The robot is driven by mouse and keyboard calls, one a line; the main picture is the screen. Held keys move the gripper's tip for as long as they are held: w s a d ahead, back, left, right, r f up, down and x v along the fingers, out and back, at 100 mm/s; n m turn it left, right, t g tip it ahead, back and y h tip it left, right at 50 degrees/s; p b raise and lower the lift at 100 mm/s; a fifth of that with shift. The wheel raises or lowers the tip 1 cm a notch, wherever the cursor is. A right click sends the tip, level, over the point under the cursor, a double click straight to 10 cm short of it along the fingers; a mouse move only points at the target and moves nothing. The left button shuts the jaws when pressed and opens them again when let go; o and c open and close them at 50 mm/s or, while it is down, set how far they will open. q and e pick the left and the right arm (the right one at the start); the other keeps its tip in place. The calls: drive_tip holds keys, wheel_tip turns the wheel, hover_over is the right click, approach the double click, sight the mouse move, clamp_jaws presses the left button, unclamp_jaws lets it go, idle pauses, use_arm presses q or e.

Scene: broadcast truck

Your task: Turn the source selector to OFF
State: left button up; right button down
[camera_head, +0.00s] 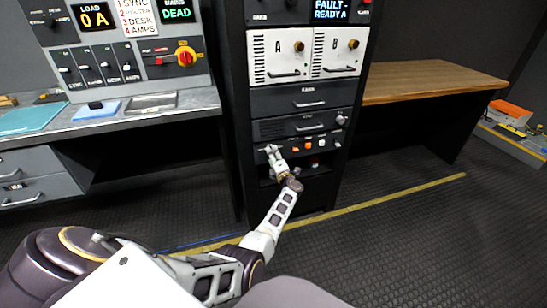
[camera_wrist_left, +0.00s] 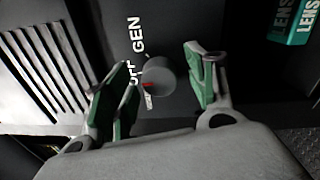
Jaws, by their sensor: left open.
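The source selector is a round dark grey knob (camera_wrist_left: 158,76) with a red mark on its lower left side in the left wrist view. White lettering GEN and a partly hidden OFF stand beside it, with another white label just below, mostly covered. The red mark lies near OFF and that lower label; I cannot tell exactly which it points to. My left gripper (camera_wrist_left: 160,88) is open, with its green-padded fingers on either side of the knob, apparently not touching it. In the head view my left gripper (camera_head: 271,152) is at the lower rack panel, hiding the knob. My right gripper is out of view.
The black rack (camera_head: 303,100) holds white units A and B above drawers. An orange-lit control panel (camera_head: 310,145) is beside my gripper. A left console has a red-yellow rotary switch (camera_head: 185,57). A wooden bench (camera_head: 430,82) stands right; the floor ahead is clear.

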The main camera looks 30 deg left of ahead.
use_arm(q)
drive_tip(key=shift+n, duration=0.3)
drive_tip(key=n+b, duration=0.6)
drive_tip(key=n, duration=0.5)
drive_tip(key=shift+a+g, duration=0.1)
drive_tip(key=shift+g, duration=0.2)
drive_tip(key=shift+r+n, duration=0.1)
drive_tip(key=shift+n, duration=0.3)
